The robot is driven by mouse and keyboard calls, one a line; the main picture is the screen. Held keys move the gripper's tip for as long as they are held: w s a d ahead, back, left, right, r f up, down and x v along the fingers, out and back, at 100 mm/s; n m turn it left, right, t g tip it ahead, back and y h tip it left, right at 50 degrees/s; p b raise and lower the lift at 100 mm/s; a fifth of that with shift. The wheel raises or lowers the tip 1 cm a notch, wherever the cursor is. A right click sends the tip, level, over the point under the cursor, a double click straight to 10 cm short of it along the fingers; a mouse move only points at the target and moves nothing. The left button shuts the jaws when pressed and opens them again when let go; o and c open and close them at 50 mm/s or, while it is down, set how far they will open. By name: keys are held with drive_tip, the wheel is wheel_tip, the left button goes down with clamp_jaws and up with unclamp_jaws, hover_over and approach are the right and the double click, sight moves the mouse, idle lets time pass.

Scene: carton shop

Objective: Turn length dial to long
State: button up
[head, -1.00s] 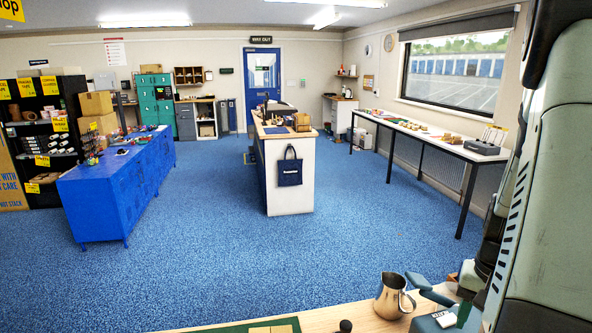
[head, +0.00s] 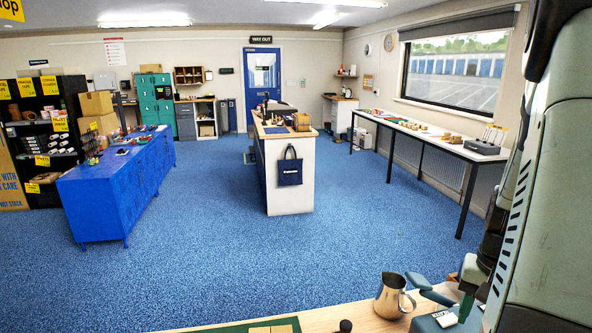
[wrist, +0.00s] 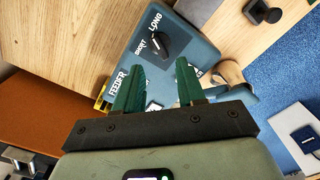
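The length dial (wrist: 159,45) is a black knob on the blue-grey feeder (wrist: 122,62) in the wrist view. The words LONG and SHORT are printed beside it; I cannot tell clearly which one it points to. My gripper (wrist: 157,72) has its two green fingers apart with nothing between them. The fingertips appear just short of the dial in the picture, and I see no contact. In the head view, the feeder (head: 428,323) is at the bottom edge, partly cut off, and a green finger (head: 466,307) shows above it; the dial is hidden there.
A metal jug (head: 388,297) stands beside the feeder on the wooden bench (head: 325,317). A small black knob-like object (head: 345,325) and a green mat (head: 228,329) are farther left. The bench between them and the jug is mostly clear.

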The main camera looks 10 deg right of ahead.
drive_tip(key=shift+r, duration=0.9)
drive_tip(key=shift+w+d+f+n+g+y, duration=0.3)
drive_tip(key=shift+d+f+n+g+y, duration=0.1)
drive_tip(key=shift+d+f+g, duration=0.15)
drive_tip(key=w+r+n+g+y, duration=0.1)
drive_tip(key=w+r+n+g, duration=0.1)
drive_tip(key=w+n+g, duration=0.15)
drive_tip(key=shift+m+t, duration=0.25)
drive_tip(key=shift+t, duration=0.05)
drive_tip(key=x, duration=1)
drive_tip(key=shift+s+d+f, duration=0.1)
drive_tip(key=shift+d+f, duration=0.25)
clamp_jaws()
